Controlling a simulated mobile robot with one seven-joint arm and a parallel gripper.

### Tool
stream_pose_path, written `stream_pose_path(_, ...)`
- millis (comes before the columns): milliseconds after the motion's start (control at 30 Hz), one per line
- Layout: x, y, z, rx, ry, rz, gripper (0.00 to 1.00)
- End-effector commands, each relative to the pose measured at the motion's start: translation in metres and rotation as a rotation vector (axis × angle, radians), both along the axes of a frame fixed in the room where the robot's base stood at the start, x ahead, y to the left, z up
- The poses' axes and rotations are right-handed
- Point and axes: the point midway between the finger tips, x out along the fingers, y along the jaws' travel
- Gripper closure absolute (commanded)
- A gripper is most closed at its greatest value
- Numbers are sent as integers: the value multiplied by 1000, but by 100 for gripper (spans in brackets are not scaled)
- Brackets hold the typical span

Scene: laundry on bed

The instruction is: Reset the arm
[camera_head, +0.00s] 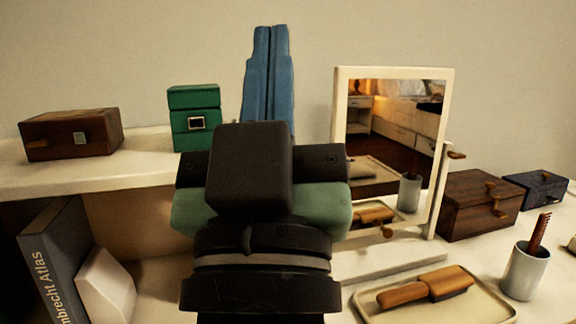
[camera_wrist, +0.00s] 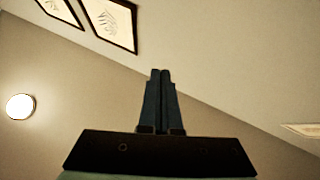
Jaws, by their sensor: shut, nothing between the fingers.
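My gripper (camera_head: 270,32) points upward in the middle of the head view, in front of the bare wall. Its two long blue fingers lie side by side, shut with nothing between them. The wrist view also shows my gripper (camera_wrist: 160,74) with its fingertips together, against the wall and ceiling. My black and green wrist stands below the fingers in the head view and hides part of the shelf and table behind it. The gripper touches nothing that I can see.
A white shelf (camera_head: 150,171) bears a brown box (camera_head: 72,135) and a green box (camera_head: 194,118). At right are a framed mirror (camera_head: 340,110), a tray (camera_head: 385,315) with a brush (camera_head: 425,288), a cup (camera_head: 525,272), a wooden box (camera_head: 478,205) and a dark box (camera_head: 537,189).

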Motion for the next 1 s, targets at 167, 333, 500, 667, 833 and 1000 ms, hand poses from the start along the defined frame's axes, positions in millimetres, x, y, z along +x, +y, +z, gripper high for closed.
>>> stream_pose_path(167, -28, -13, 72, 79, -81, 76, 100)
stream_pose_path(333, -27, -12, 119, 77, -79, 74, 100)
stream_pose_path(500, -26, -12, 171, 75, -78, 74, 100)
stream_pose_path(667, -26, -11, 217, 75, -77, 73, 100)
stream_pose_path(833, -26, -11, 250, 75, -77, 74, 100)
stream_pose_path(1000, -26, -11, 262, 75, -76, 74, 100)
